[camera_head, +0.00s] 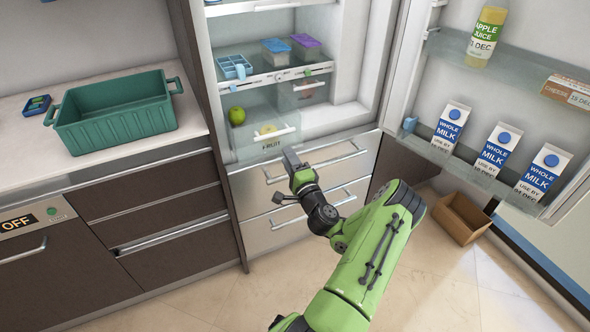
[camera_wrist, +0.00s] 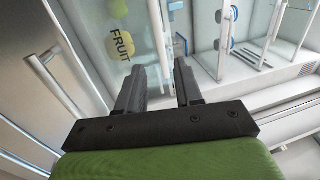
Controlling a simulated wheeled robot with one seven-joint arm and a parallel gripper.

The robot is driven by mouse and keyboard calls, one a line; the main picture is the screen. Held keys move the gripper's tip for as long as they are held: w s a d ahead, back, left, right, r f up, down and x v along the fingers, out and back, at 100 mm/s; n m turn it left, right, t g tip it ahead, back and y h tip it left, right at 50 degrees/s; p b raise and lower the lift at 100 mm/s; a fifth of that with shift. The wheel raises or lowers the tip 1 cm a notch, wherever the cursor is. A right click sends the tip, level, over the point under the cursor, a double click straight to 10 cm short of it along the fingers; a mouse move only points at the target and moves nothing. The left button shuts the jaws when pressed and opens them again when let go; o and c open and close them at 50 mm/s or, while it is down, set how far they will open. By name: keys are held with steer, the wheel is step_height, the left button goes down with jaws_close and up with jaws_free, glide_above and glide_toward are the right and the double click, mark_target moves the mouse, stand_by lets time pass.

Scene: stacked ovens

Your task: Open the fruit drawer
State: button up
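The fruit drawer (camera_head: 266,145) is a clear bin low in the open fridge, with a FRUIT label and a pale bar handle (camera_head: 274,134). Its front stands farther out than the neighbouring clear drawer (camera_head: 302,92), so it looks pulled out. A green apple (camera_head: 237,116) and a yellow fruit (camera_head: 267,129) show in it. My gripper (camera_head: 291,159) is just below and in front of the drawer, apart from its handle. In the wrist view my gripper (camera_wrist: 160,78) has a gap between its fingers with nothing held. The FRUIT label (camera_wrist: 122,42) shows beyond the left finger.
The fridge door (camera_head: 470,110) stands open on the right, with milk cartons (camera_head: 495,146) on its shelf. Steel drawers (camera_head: 285,200) with bar handles lie below the fruit drawer. A cardboard box (camera_head: 463,217) is on the floor at right. A green bin (camera_head: 115,112) sits on the left counter.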

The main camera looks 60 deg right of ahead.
steer(key=v, duration=0.5)
stand_by(0.3)
